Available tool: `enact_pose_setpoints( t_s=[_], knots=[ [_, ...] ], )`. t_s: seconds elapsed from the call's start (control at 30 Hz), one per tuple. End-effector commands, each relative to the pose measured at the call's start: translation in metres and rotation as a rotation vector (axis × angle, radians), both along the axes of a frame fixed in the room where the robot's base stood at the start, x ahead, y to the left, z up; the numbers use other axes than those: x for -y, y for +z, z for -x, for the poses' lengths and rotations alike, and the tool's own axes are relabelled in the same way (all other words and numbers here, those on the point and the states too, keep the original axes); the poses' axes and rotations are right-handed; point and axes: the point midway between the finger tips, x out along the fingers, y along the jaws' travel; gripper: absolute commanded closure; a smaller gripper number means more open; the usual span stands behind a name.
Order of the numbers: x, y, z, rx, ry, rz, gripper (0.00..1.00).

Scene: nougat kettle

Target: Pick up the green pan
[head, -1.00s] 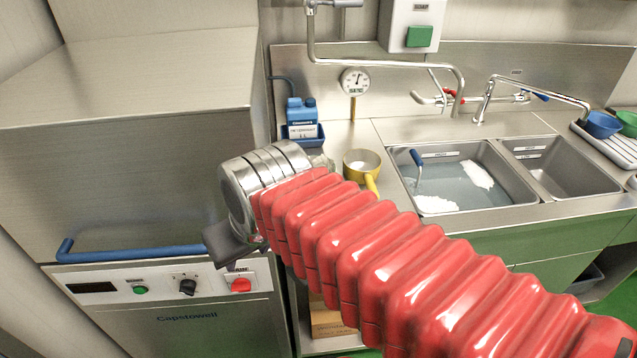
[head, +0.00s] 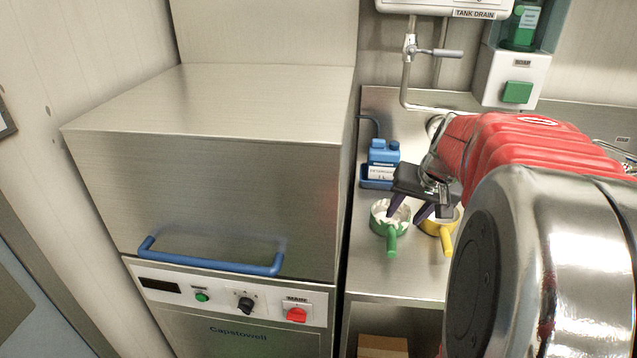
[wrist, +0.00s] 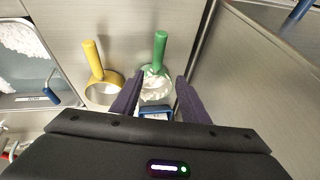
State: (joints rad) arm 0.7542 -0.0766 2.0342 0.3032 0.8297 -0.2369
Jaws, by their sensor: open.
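The green pan (head: 391,231) stands on the steel counter, with white stuff in it and its handle toward the counter's front edge. My gripper (head: 407,211) is over the back of the pan, its two dark purple fingers spread apart. In the wrist view the green pan (wrist: 158,76) shows between and beyond the fingertips of my gripper (wrist: 158,88), its handle pointing up the picture. The fingers hold nothing. I cannot tell whether a finger touches the pan's rim.
A yellow pan (head: 438,228) stands close to the right of the green one. A blue bottle (head: 382,157) in a blue tray is behind. A tall steel machine (head: 210,190) with a blue handle borders the counter on the left. The counter front is clear.

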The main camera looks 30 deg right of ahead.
Motion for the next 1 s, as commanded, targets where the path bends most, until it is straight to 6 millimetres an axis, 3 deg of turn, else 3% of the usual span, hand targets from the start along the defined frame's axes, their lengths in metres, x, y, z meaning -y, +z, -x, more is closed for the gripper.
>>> enact_pose_setpoints(
  t_s=[0.47, 1.0],
  knots=[
    [0.003, -0.007, -0.004, 0.000, -0.002, -0.001, 0.59],
    [0.009, -0.074, -0.034, -0.001, -0.001, -0.001, 0.59]
  ],
)
